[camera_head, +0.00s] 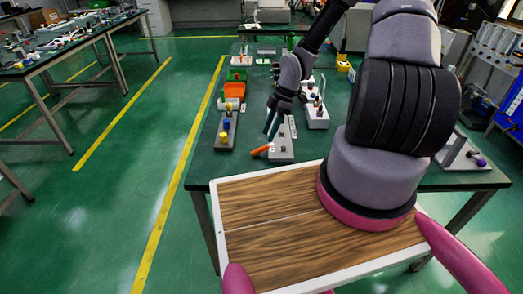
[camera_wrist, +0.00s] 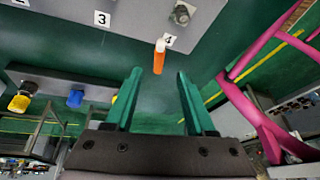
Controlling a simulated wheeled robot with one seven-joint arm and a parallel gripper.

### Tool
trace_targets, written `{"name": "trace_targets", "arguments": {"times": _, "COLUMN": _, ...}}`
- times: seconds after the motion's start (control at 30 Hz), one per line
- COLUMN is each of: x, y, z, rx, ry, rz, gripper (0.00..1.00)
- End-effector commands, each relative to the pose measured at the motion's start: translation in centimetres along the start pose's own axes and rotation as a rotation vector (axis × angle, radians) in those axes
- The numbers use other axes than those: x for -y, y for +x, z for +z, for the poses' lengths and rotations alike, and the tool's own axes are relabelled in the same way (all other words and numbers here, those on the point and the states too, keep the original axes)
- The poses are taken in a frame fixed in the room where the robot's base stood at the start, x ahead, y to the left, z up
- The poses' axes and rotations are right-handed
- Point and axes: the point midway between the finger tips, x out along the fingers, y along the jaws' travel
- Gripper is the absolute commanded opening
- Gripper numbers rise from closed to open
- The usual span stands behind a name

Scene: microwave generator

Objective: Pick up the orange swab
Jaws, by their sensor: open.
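The orange swab (camera_head: 261,150) lies on the dark green table beside the front end of a grey numbered block (camera_head: 282,156). In the wrist view the swab (camera_wrist: 159,58) shows its white end near the label 4 on the grey block (camera_wrist: 135,20). My gripper (camera_head: 270,125) is above the table, just behind the swab in the head view. In the wrist view my gripper (camera_wrist: 160,76) is open, with nothing between its green fingers. The swab shows beyond the fingertips, roughly centred between them. The exact height gap cannot be told.
A dark base with yellow and blue caps (camera_head: 227,125) stands left of the swab. Orange and green bins (camera_head: 234,90) are behind it. A white device (camera_head: 317,115) stands to the right. My wood-topped base fills the foreground.

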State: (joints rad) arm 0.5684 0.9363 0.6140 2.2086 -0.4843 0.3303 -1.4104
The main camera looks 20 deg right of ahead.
Motion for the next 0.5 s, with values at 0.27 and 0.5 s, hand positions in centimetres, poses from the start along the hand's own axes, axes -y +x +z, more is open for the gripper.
{"name": "trace_targets", "arguments": {"times": 0.27, "x": 0.0, "y": 2.6, "z": -0.1, "rx": 0.001, "ry": -0.001, "rz": -0.003, "gripper": 0.55}}
{"name": "trace_targets", "arguments": {"times": 0.5, "x": -0.1, "y": 6.0, "z": -0.2, "rx": 0.002, "ry": 0.002, "rz": -0.003, "gripper": 0.55}}
